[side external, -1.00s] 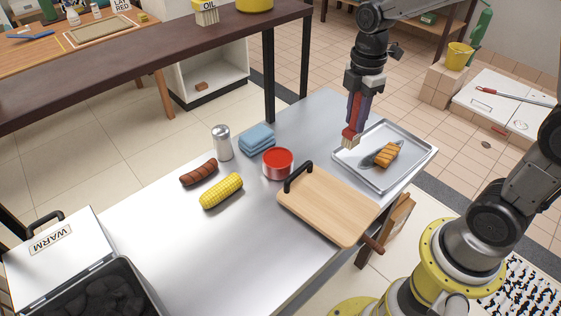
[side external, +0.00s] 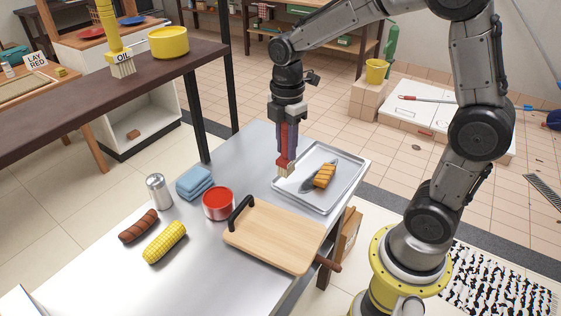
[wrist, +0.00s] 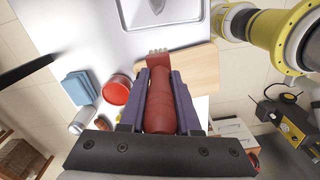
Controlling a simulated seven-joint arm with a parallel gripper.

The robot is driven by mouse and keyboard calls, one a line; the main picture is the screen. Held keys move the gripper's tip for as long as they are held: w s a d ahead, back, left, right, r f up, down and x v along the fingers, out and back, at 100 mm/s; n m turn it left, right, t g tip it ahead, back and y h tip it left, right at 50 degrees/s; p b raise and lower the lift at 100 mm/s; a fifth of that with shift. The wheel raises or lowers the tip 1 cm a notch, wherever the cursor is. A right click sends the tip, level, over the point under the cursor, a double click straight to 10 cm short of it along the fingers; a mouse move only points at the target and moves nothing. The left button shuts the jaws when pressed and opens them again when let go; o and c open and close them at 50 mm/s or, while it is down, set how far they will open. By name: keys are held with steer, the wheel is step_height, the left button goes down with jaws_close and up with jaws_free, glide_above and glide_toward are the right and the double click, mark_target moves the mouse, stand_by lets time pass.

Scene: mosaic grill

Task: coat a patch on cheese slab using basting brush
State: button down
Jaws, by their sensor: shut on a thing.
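My gripper (side external: 287,136) is shut on the red handle of a basting brush (side external: 285,161), which hangs bristles down. In the wrist view the red handle (wrist: 160,105) lies between my two purple fingers, with the brush head at its far end. In the side view the pale bristles are over the near left part of a metal tray (side external: 340,196), left of the slab; their height above it is hard to judge. The likely cheese slab (side external: 325,175), orange with darker stripes, lies on a dark grey oval piece in the tray. The wrist view does not show the slab.
A red bowl (side external: 218,204) and wooden board (side external: 275,240) are near the tray. A shaker (side external: 158,190), blue cloths (side external: 194,182), sausage (side external: 138,225) and corn (side external: 165,242) stand further left. A yellow OIL brush (side external: 120,57) and yellow pot (side external: 168,43) are on the dark shelf.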

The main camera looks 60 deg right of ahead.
steer(key=w+a+r, duration=0.1)
steer(key=w+a, duration=0.5)
steer(key=w, duration=0.6)
steer(key=shift+w+a+f, duration=0.4)
steer(key=shift+a+f, duration=0.3)
steer(key=shift+f, duration=0.75)
steer(key=shift+w+a+f, duration=0.35)
steer(key=shift+a+f, duration=0.4)
steer(key=shift+f, duration=0.65)
steer(key=shift+w+a+f, duration=0.4)
steer(key=shift+a+f, duration=0.3)
steer(key=shift+f, duration=0.75)
steer(key=shift+f, duration=0.65)
step_height(320, 180, up, 7)
steer(key=shift+r, duration=0.1)
